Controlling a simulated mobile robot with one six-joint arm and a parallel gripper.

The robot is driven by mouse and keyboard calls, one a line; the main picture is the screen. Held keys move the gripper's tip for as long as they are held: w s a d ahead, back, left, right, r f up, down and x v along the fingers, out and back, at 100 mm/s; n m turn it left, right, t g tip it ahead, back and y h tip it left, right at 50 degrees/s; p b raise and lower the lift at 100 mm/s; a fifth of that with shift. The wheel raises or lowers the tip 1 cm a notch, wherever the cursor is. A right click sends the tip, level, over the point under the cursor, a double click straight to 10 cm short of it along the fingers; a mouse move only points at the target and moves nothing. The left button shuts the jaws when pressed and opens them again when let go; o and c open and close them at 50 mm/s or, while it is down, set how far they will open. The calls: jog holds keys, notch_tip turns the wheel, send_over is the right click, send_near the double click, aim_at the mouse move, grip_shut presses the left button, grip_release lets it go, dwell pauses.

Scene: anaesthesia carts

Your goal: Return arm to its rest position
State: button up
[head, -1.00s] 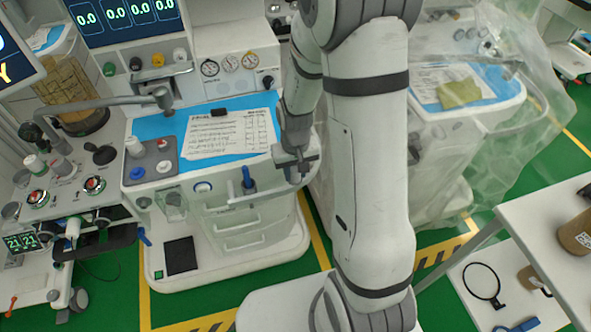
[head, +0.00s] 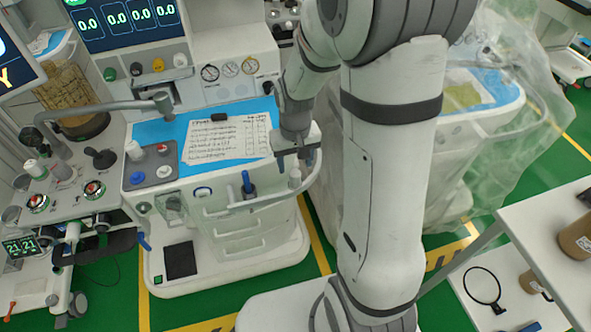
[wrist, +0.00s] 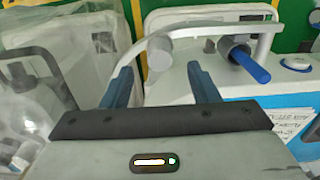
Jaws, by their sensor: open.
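My arm (head: 385,190) rises in front of the head camera and bends over toward the anaesthesia cart. My gripper (head: 297,156) points down near the right end of the cart's front rail. In the wrist view my gripper (wrist: 163,78) has its two dark blue fingers spread with nothing held between them. A pale cylinder (head: 295,178) at the rail lies just below the gripper. In the wrist view the pale cylinder (wrist: 158,50) shows beyond the gap between the fingers. A blue-handled item (head: 247,183) stands in a holder at the rail, left of the gripper.
The cart's blue top holds a printed sheet (head: 226,138) and a grey pad with knobs (head: 152,166). A cart under clear plastic (head: 500,150) stands at the right. A white shelf unit (head: 545,235) is at the lower right. Green floor (head: 105,285) shows between them.

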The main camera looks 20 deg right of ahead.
jog(key=shift+r, duration=0.8)
jog(key=shift+r, duration=0.1)
